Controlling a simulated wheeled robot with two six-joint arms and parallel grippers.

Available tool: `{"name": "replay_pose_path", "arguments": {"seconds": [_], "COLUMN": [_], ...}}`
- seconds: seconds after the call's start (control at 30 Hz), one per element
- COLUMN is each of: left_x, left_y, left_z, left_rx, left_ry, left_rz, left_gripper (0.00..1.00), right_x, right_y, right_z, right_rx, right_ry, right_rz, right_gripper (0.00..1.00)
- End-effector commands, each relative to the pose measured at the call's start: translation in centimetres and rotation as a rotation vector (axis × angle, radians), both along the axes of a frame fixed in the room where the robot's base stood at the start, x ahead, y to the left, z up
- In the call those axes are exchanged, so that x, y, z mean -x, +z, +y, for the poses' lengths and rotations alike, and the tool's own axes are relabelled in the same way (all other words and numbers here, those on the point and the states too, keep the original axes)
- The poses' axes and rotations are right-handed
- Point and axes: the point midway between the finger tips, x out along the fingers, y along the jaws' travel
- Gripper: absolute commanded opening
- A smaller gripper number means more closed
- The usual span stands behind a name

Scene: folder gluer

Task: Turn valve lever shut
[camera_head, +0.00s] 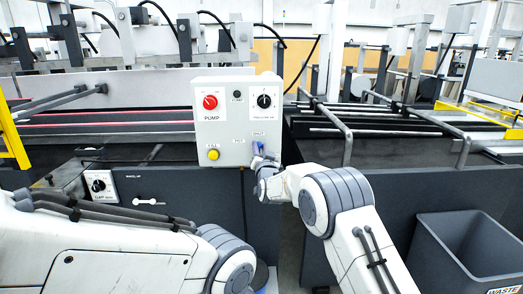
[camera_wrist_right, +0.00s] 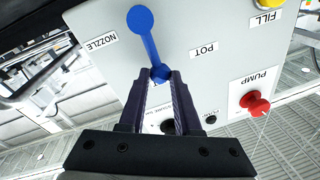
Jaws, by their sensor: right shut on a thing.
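The blue valve lever (camera_wrist_right: 149,42) is on the front of a light grey control box (camera_head: 223,118). In the right wrist view, which is upside down, it runs at a slant between two round ends, beside the NOZZLE label. My right gripper (camera_wrist_right: 160,77) has its two dark fingers closed around the lever's nearer round end. In the head view the lever (camera_head: 257,147) is a small blue patch at the box's lower right, partly hidden by my right gripper (camera_head: 258,160). My left arm comes in from the left, but its gripper is outside the view.
The box carries a red PUMP knob (camera_head: 210,102), a black dial (camera_head: 264,101) and a yellow FILL button (camera_head: 213,154). A grey waste bin (camera_head: 465,250) stands at lower right. Machine rails (camera_head: 345,130) lie behind and beside the box.

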Motion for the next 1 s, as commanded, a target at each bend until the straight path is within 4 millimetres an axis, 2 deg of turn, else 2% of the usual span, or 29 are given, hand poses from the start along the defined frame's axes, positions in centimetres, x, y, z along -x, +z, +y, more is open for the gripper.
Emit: {"name": "replay_pose_path", "arguments": {"seconds": [0.07,0.1,0.17,0.2,0.5,0.63,0.77,1.0], "left_x": [0.0,0.0,0.0,0.0,0.0,0.0,0.0,0.0], "left_y": [0.0,0.0,0.0,0.0,0.0,-0.2,-0.4,-1.1], "left_z": [0.0,0.0,0.0,0.0,0.0,0.0,0.0,0.0], "left_rx": [0.000,0.000,0.000,0.000,0.000,0.000,0.000,0.000], "left_ry": [0.000,0.000,0.000,0.000,0.000,0.000,0.000,0.000], "left_rz": [0.000,0.000,0.000,0.000,0.000,0.000,0.000,0.000], "left_gripper": [0.50,0.50,0.50,0.50,0.50,0.50,0.50,0.50], "right_x": [0.1,0.1,0.1,0.1,0.1,0.6,2.1,6.0], "right_y": [-0.1,-0.1,-0.1,-0.1,0.0,0.0,-0.3,-0.8], "right_z": [0.2,0.2,0.2,0.1,-0.1,-0.3,-0.6,-1.4], "right_rx": [0.001,0.001,0.001,0.002,0.002,0.001,0.002,0.003], "right_ry": [0.003,0.003,0.003,0.003,0.000,0.000,0.000,0.002], "right_rz": [0.003,0.003,0.003,0.002,0.000,0.000,0.000,0.002], "right_gripper": [0.00,0.36,0.59,0.62,0.62,0.62,0.62,0.62]}}
